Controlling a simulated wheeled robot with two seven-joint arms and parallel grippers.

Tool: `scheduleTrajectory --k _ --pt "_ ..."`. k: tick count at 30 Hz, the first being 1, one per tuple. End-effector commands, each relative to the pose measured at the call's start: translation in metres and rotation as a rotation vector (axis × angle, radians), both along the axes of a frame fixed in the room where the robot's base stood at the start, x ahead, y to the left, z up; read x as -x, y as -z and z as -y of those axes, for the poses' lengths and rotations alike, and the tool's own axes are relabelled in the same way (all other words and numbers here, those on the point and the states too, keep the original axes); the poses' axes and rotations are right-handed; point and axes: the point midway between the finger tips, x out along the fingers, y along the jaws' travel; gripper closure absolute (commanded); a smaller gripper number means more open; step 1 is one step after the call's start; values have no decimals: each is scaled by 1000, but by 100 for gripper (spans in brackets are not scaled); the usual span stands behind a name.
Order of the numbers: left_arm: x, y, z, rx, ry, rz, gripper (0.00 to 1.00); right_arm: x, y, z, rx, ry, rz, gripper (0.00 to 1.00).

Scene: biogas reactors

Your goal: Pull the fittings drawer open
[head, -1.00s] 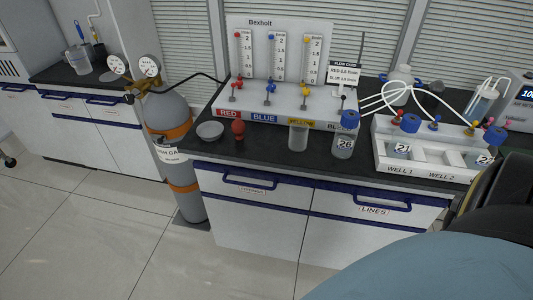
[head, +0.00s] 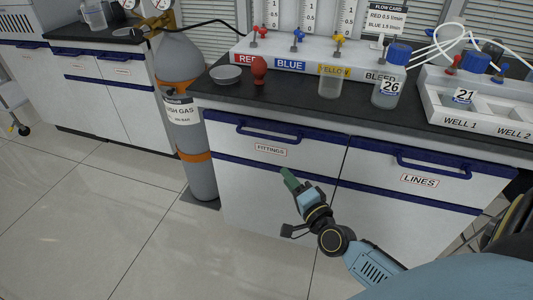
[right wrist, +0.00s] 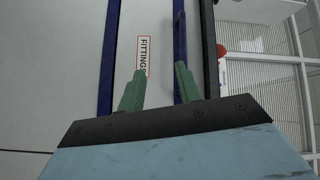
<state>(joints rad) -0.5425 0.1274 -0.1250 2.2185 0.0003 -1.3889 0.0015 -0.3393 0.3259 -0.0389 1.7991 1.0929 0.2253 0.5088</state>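The fittings drawer (head: 228,141) is the white left drawer front under the black bench top, flush with the cabinet in the head view. It bears a FITTINGS label (head: 270,150) and a dark blue bar handle (head: 268,134). My right gripper (head: 289,178) is in front of the cabinet, below the label and handle. In the right wrist view its two green fingers (right wrist: 160,70) are apart with nothing held between them. One fingertip overlaps the end of the label (right wrist: 142,55); the other overlaps the handle (right wrist: 179,45) in the picture. Contact cannot be told. My left gripper is not in view.
The LINES drawer (head: 400,165) is to the right. A grey gas cylinder (head: 195,120) stands left of the cabinet. The floor in front is clear.

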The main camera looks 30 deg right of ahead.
Motion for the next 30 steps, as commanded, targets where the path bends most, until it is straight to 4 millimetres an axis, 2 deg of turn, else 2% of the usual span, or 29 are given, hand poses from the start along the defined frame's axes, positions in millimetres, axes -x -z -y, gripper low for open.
scheduleTrajectory --k 6,11,24,30 --pt "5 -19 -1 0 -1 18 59 -3 -30 3 -125 8 112 66" --pt "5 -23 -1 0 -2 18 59 -16 -36 4 -138 9 123 66" --pt "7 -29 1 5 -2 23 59 -96 -47 10 -135 8 121 66" --pt "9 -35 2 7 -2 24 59 -123 -50 12 -134 8 119 66"
